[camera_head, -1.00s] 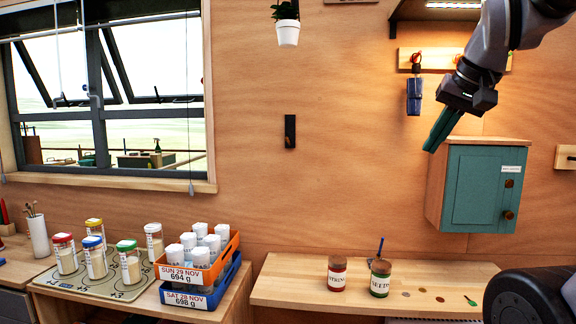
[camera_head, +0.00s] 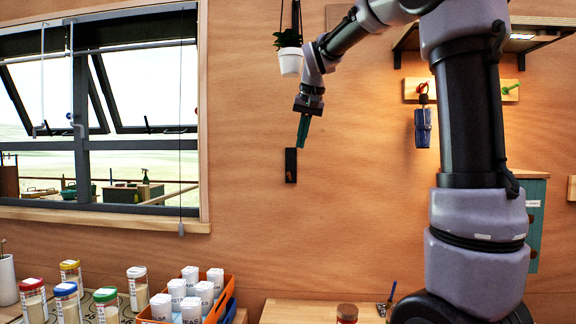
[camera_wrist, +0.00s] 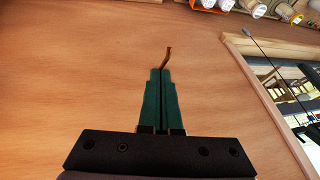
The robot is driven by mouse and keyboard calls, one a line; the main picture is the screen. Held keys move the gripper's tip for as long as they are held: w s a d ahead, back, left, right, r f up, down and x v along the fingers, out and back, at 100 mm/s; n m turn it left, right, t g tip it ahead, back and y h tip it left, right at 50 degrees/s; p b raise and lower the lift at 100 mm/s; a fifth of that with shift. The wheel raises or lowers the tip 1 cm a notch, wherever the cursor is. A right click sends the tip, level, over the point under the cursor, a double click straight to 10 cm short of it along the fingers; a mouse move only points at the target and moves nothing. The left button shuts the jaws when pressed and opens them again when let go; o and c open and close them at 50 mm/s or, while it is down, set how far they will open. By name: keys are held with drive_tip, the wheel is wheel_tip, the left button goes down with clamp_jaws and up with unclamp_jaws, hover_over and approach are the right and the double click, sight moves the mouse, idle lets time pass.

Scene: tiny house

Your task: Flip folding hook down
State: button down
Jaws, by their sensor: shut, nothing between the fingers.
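The folding hook shows as a dark upright plate (camera_head: 290,165) on the wooden wall, right of the window. My gripper (camera_head: 300,147) is shut and empty, its green fingers pointing down at the top of the plate. In the head view the fingertips overlap or nearly meet the plate's upper right edge; I cannot tell if they touch. In the wrist view the shut fingers (camera_wrist: 160,72) point at the wall, and a thin brown piece (camera_wrist: 167,58) shows just beyond the tips. I cannot tell whether it is part of the hook.
A hanging white plant pot (camera_head: 290,61) is close to my wrist. The window (camera_head: 100,110) is to the left. Lidded jars (camera_head: 67,300) and an orange crate (camera_head: 228,283) stand below. A blue folded item (camera_head: 423,127) and a teal cabinet (camera_head: 536,220) are on the right. Bare wall surrounds the hook.

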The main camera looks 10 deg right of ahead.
drive_tip(key=a+x, duration=0.1)
drive_tip(key=x, duration=0.7)
drive_tip(key=shift+a+f, duration=0.15)
drive_tip(key=shift+f, duration=0.1)
drive_tip(key=shift+s+a+f, duration=0.1)
drive_tip(key=shift+a+f, duration=0.05)
drive_tip(key=shift+f, duration=0.45)
drive_tip(key=shift+s+a+f, duration=0.1)
drive_tip(key=shift+a+f, duration=0.05)
drive_tip(key=shift+f, duration=0.4)
drive_tip(key=shift+r, duration=0.1)
